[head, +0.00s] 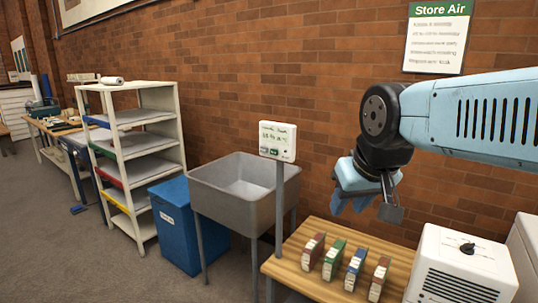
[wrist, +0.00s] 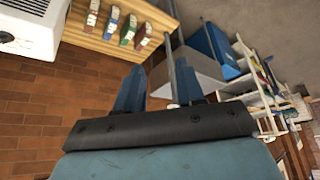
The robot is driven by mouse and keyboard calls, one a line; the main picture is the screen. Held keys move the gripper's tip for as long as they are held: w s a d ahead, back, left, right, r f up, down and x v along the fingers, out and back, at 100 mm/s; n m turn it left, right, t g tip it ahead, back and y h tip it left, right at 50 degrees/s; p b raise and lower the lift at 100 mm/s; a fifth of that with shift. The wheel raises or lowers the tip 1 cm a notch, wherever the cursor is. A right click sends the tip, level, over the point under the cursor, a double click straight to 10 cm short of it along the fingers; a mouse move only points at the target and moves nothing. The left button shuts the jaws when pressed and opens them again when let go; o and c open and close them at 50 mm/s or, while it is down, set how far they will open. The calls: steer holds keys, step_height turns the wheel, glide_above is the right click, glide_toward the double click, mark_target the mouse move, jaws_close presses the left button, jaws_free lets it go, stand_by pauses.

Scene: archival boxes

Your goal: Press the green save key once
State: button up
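A white panel (head: 286,142) with a pale green screen stands on a grey post (head: 279,210) in front of the brick wall. Small keys sit along its lower edge. A green one, which I take for the save key (head: 274,151), is too small to read. My gripper (head: 350,203) is to the right of the panel, above the wooden bench, and apart from it. In the wrist view my gripper (wrist: 158,82) has its two blue fingers spread with nothing between them. The post (wrist: 171,70) shows beyond the fingers, and the panel's face is not visible there.
A wooden bench (head: 293,262) below my gripper holds several small archival boxes (head: 333,259). A white unit with a knob (head: 462,262) stands at the right. A grey sink (head: 235,205), a blue bin (head: 176,228) and a shelf rack (head: 135,145) stand to the left.

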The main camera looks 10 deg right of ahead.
jaws_close()
stand_by(1.5)
